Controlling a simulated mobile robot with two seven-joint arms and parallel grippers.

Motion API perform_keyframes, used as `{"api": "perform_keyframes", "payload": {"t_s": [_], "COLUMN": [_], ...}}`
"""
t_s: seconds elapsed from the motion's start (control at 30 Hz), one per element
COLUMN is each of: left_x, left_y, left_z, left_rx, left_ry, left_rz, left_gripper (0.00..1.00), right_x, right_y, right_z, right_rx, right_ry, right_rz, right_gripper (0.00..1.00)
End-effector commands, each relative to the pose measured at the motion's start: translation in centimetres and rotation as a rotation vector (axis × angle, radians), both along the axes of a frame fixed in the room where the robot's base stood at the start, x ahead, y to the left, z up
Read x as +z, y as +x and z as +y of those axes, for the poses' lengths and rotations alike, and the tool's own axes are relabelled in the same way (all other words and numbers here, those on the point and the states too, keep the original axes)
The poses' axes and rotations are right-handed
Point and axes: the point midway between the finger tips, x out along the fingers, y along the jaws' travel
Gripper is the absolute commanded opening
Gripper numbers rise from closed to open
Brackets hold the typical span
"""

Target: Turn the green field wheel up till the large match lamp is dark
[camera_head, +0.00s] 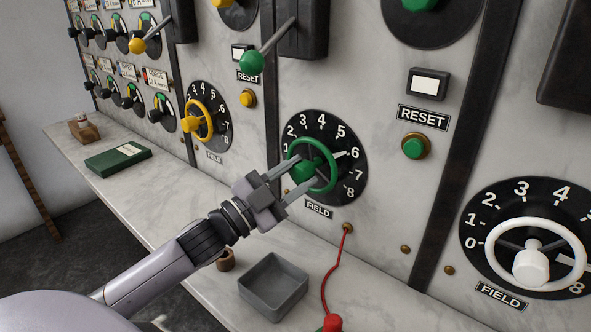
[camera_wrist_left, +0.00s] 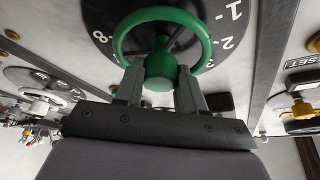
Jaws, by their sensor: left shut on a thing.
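The green field wheel (camera_head: 331,163) sits on a black dial with white numbers, and a pale pointer lies close to 6. My left gripper (camera_head: 302,177) reaches it from the lower left and is shut on its green hub. In the left wrist view my left gripper (camera_wrist_left: 160,80) has a finger on each side of the hub, with the green wheel (camera_wrist_left: 207,38) rim beyond. I cannot make out a large match lamp in either view. My right gripper is not in view.
A yellow wheel (camera_head: 207,116) is to the left and a white wheel (camera_head: 574,233) to the right. A green-knobbed lever (camera_head: 252,62) juts out above. A grey tray (camera_head: 274,285), a green book (camera_head: 117,157) and a red lead (camera_head: 329,278) are below the panel.

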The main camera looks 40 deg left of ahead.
Motion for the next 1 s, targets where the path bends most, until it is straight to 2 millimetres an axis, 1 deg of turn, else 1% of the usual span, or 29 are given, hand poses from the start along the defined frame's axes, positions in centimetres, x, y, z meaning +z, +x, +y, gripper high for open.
{"api": "perform_keyframes", "payload": {"t_s": [0.03,0.3,0.73,0.77,0.8,0.83,1.0], "left_x": [0.13,0.01,-0.03,-0.03,-0.03,-0.03,0.01], "left_y": [0.02,0.03,0.05,0.04,0.04,0.04,0.03], "left_z": [0.06,0.08,0.10,0.10,0.10,0.10,0.07], "left_rx": [0.001,0.002,0.002,0.003,0.003,0.003,0.002], "left_ry": [0.022,0.084,0.093,0.092,0.091,0.091,0.091], "left_rz": [0.000,-0.005,-0.005,-0.006,-0.006,-0.006,-0.006], "left_gripper": [0.09,0.09,0.09,0.42,0.55,0.64,0.64], "right_x": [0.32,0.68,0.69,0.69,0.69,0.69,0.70], "right_y": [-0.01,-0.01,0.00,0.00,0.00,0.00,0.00], "right_z": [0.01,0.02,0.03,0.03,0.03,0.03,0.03], "right_rx": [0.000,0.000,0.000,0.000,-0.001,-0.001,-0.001], "right_ry": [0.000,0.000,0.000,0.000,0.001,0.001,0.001], "right_rz": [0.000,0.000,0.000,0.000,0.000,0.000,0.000], "right_gripper": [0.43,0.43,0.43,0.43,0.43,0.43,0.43]}}
